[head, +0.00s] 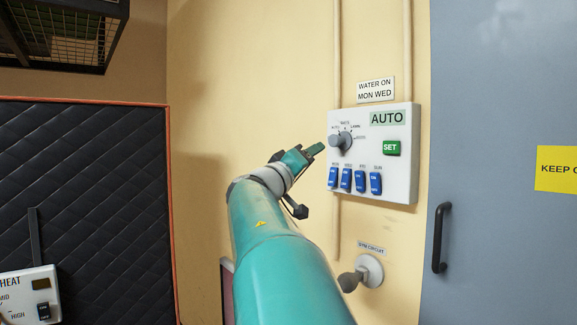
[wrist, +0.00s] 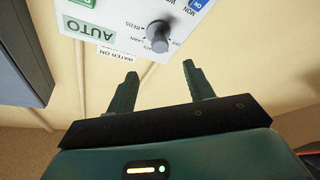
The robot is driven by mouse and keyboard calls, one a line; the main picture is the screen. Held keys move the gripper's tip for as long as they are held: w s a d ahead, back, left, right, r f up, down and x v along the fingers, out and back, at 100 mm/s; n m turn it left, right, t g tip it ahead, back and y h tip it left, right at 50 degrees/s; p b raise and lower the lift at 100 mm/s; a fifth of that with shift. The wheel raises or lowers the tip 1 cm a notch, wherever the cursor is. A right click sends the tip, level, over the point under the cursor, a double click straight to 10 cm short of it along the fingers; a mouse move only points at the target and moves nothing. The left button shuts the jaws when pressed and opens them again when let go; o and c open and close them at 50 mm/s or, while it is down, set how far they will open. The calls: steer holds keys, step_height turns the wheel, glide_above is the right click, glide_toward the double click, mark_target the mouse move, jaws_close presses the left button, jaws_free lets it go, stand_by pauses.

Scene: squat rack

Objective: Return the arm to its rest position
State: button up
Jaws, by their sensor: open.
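My arm reaches up from the bottom of the head view toward a white control panel on the wall. My gripper (head: 314,151) is just left of the panel's grey dial (head: 340,140), apart from it as far as I can see. In the wrist view my gripper (wrist: 158,85) shows two dark green fingers spread apart with nothing between them. The dial (wrist: 160,34) is beyond the fingertips, seen upside down. The panel (head: 400,165) has an AUTO display (head: 387,118), a green SET button (head: 391,148) and a row of blue switches (head: 360,181).
A grey door (head: 500,90) with a black handle (head: 440,238) stands right of the panel. A round knob fitting (head: 370,270) is below the panel. A black padded panel (head: 85,200) and a white heater box (head: 30,293) are at left. A wire-mesh rack (head: 70,35) hangs upper left.

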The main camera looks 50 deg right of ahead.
steer(key=shift+f, duration=0.1)
steer(key=w+a+f+n+t+y, duration=0.1)
steer(key=a+f+n+t+y, duration=0.35)
steer(key=a+f+y, duration=1.2)
steer(key=s+a+f+n+y, duration=0.2)
steer(key=s+a+f, duration=0.2)
steer(key=a+f, duration=0.8)
steer(key=s+a+f+n+y, duration=0.3)
steer(key=a+f, duration=1)
steer(key=a, duration=0.5)
steer(key=shift+s+t, duration=0.35)
steer(key=shift+s, duration=0.35)
steer(key=shift+f, duration=0.1)
